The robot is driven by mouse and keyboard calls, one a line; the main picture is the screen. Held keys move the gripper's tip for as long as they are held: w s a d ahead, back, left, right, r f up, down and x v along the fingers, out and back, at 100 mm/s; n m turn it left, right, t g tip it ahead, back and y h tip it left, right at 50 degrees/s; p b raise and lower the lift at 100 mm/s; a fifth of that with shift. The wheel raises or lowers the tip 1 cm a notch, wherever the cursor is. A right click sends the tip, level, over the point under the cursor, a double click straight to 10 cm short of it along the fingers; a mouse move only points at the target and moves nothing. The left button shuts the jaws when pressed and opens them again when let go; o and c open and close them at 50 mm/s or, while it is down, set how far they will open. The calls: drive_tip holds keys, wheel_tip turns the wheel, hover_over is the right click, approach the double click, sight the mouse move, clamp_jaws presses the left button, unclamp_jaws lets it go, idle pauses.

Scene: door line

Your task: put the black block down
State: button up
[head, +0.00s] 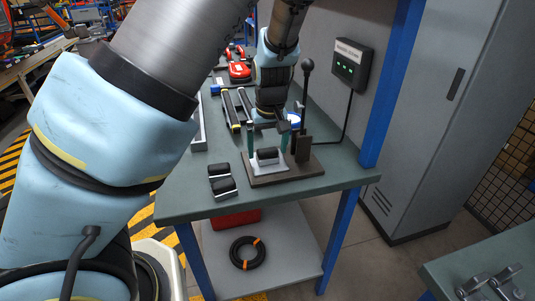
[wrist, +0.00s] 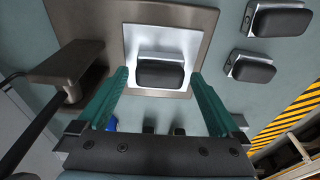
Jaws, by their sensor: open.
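A black block (wrist: 160,74) sits on a pale plate (wrist: 193,43) on a brown base, between the green fingers of my gripper (wrist: 160,92) in the wrist view. The fingers are open, with a gap on each side of the block. In the head view the black block (head: 267,154) rests on the brown fixture base (head: 300,173), and my gripper (head: 267,140) is just above it, pointing down.
Two more black blocks with silvery bases (head: 220,170) (head: 223,187) lie left of the fixture on the green-grey table (head: 190,200). An upright lever (head: 306,90) stands close at the gripper's right. A wall box (head: 351,64) and a grey cabinet (head: 440,110) are beyond.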

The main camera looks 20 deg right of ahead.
drive_tip(key=shift+w+f, duration=0.1)
drive_tip(key=shift+f, duration=0.65)
drive_tip(key=shift+c, duration=0.4)
drive_tip(key=shift+r, duration=0.1)
clamp_jaws()
